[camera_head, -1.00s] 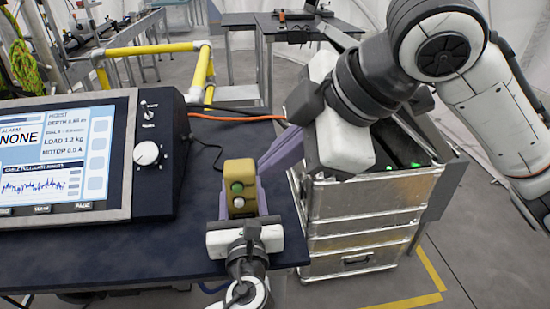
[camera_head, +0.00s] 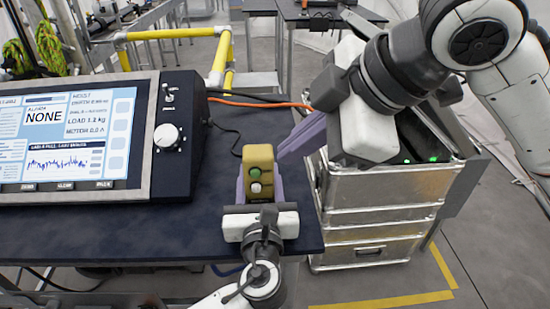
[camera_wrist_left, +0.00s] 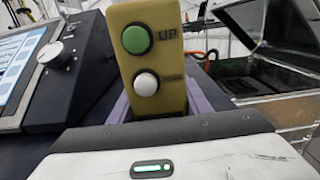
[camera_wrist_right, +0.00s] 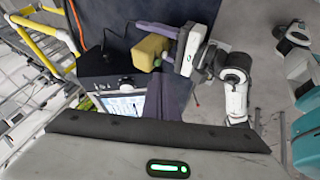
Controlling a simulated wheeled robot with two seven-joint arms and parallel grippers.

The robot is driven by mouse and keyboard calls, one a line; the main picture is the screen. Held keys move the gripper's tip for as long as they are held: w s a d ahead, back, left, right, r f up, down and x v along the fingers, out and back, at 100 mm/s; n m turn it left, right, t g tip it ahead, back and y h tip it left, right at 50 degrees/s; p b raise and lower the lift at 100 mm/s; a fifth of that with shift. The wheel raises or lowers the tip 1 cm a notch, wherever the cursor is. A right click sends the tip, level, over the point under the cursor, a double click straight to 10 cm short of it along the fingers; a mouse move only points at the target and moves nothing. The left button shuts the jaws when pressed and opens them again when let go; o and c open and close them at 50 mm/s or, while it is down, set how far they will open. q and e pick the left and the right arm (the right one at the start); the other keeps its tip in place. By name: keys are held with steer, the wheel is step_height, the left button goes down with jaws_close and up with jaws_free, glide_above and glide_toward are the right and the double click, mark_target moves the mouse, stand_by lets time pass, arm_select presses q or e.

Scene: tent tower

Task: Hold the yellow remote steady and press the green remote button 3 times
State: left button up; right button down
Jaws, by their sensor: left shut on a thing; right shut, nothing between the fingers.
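The yellow remote (camera_head: 260,156) stands upright, held in the purple fingers of my left gripper (camera_head: 259,190), over the dark table. Its face carries a green button (camera_head: 255,172) above a white button (camera_head: 256,188). The left wrist view shows the remote (camera_wrist_left: 168,100) close up, with the green button (camera_wrist_left: 136,40) beside the word UP. My right gripper (camera_head: 281,154) is shut and empty. Its purple fingers point down-left, with their tips just right of the remote in the head view. Whether they touch it I cannot tell. The right wrist view also shows the remote (camera_wrist_right: 150,50).
A control console (camera_head: 140,150) with a screen and knob stands on the dark table (camera_head: 215,165) to the left. A metal case (camera_head: 385,195) stands at the right, under my right arm. An orange cable (camera_head: 262,104) and yellow rails (camera_head: 222,60) lie behind.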

mark_target(255, 174)
steer(key=shift+m+h, duration=0.4)
steer(key=shift+h, duration=0.1)
steer(key=s, duration=0.1)
steer(key=s+r, duration=0.1)
steer(key=s, duration=0.3)
steer(key=shift+s+a+r, duration=0.15)
steer(key=shift+a+r, duration=0.1)
steer(key=shift+a, duration=0.1)
steer(key=w+x, duration=0.1)
steer(key=x, duration=0.7)
steer(key=w+r+x, duration=0.1)
steer(key=x, duration=0.3)
steer(key=shift+w+d+r, duration=0.1)
steer(key=shift+w+d, duration=0.15)
steer(key=shift+w, duration=0.4)
